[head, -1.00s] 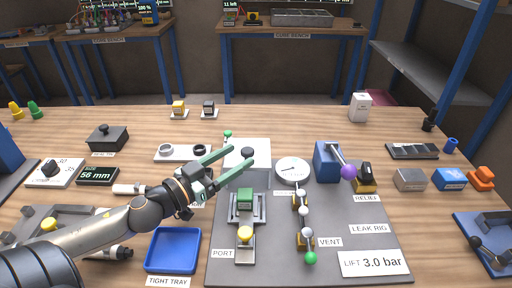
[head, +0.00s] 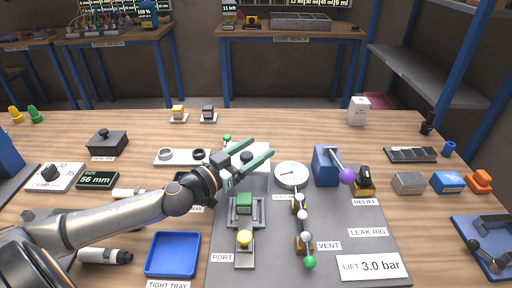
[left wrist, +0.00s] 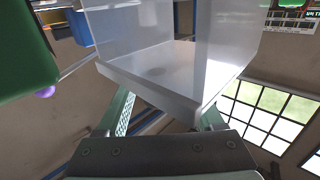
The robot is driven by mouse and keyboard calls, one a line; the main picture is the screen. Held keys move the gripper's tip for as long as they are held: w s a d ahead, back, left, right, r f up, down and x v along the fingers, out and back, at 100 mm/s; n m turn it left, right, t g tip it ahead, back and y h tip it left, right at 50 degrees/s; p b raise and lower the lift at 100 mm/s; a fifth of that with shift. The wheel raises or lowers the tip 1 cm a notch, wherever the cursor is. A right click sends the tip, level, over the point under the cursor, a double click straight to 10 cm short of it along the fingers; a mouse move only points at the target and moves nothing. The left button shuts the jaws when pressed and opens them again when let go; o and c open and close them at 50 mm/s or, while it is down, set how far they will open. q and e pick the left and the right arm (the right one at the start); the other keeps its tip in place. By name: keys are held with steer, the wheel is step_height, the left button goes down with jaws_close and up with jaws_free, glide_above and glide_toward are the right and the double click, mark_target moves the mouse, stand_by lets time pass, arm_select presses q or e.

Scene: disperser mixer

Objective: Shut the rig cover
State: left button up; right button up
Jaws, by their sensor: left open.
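The rig cover (head: 262,180) appears as a pale panel with a dark round knob (head: 246,156), at the back of the grey leak rig board (head: 350,215). It seems to stand open behind the green block (head: 244,202); its exact tilt is unclear. My left gripper (head: 263,146) is open, its green fingers reaching across the panel on either side of the knob. In the left wrist view a translucent box-like cover (left wrist: 160,78) fills the middle, over the fingers, whose tips are hidden; contact cannot be told. My right gripper is not in view.
A gauge (head: 291,174), a blue block with a purple-balled lever (head: 327,165) and a row of vent valves (head: 303,215) stand right of the cover. A blue tray (head: 173,254) lies front left. A white two-hole plate (head: 172,157) lies left.

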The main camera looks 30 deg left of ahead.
arm_select(q)
steer(key=shift+w+d, duration=0.1)
steer(key=shift+w, duration=0.2)
steer(key=shift+c, duration=0.3)
jaws_close()
stand_by(1.1)
